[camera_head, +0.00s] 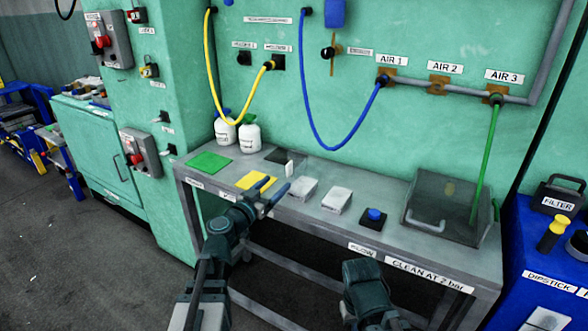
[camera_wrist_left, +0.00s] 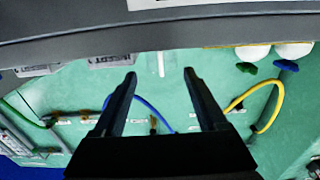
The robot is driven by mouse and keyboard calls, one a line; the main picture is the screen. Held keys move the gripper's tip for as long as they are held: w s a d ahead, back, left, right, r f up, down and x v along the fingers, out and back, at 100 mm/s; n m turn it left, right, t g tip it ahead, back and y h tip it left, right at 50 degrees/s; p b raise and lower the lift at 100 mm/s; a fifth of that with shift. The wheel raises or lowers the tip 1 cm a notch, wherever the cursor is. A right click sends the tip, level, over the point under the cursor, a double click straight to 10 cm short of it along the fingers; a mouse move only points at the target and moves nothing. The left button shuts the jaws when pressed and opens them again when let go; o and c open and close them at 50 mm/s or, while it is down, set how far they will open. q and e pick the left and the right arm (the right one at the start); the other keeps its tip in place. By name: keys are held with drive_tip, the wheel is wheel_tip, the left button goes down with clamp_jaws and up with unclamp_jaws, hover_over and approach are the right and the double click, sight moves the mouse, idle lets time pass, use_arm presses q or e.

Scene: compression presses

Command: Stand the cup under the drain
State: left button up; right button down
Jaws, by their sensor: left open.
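A small pale upright piece (camera_head: 290,169) stands on the bench behind my left gripper and may be the cup; it is too small to be sure. In the left wrist view a narrow pale piece (camera_wrist_left: 161,64) shows beyond and between the fingertips, untouched. My left gripper (camera_head: 276,190) is open and empty, above the bench near the yellow pad; its fingers also show in the left wrist view (camera_wrist_left: 160,76). The drain is not clearly identifiable; a black valve knob (camera_head: 327,53) with a small unreadable label (camera_head: 360,51) sits on the wall under a blue body (camera_head: 335,12).
The bench (camera_head: 395,236) holds a green pad (camera_head: 210,162), a yellow pad (camera_head: 256,181), two white bottles (camera_head: 249,136), two pale blocks (camera_head: 336,200), a blue button (camera_head: 374,215) and a clear-lidded box (camera_head: 440,222). Yellow, blue (camera_head: 340,146) and green hoses hang from the wall.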

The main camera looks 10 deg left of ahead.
sight(289, 176)
use_arm(q)
drive_tip(key=shift+x, duration=1.95)
drive_tip(key=x, duration=0.5)
drive_tip(key=shift+w, duration=0.15)
clamp_jaws()
